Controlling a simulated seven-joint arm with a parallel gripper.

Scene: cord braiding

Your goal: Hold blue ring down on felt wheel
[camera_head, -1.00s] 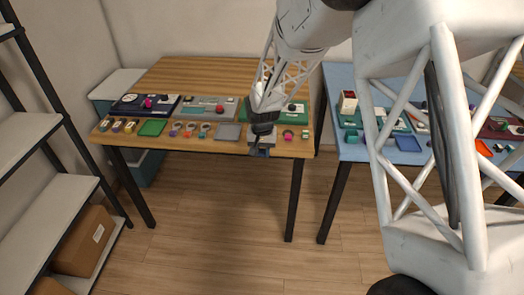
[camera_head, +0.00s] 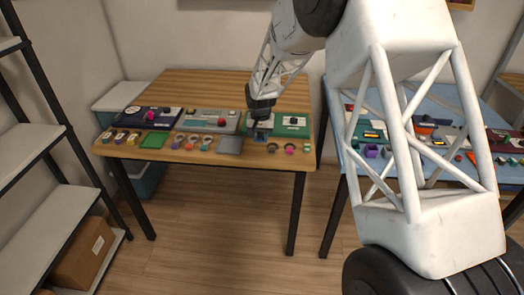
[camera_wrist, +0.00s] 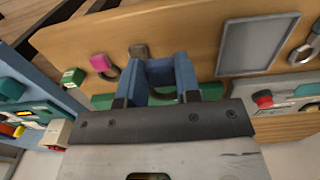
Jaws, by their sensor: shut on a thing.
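My gripper (camera_head: 262,135) is at the left part of a green board (camera_head: 290,130) on the wooden table. Its blue fingers show in the wrist view (camera_wrist: 165,75), shut with a small dark and blue thing between them. I cannot tell whether that is the blue ring, as the fingers are also blue and hide most of it. Green surface shows just behind the fingers in the wrist view. I cannot make out the felt wheel; the gripper may cover it. I cannot tell whether the held thing touches the board.
A grey clip (camera_wrist: 138,50), a magenta piece (camera_wrist: 98,62) and a green block (camera_wrist: 72,77) lie along the table front near my gripper. A grey tray (camera_head: 229,145) and a grey board (camera_head: 212,121) stand to the left. A blue table (camera_head: 352,155) is to the right.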

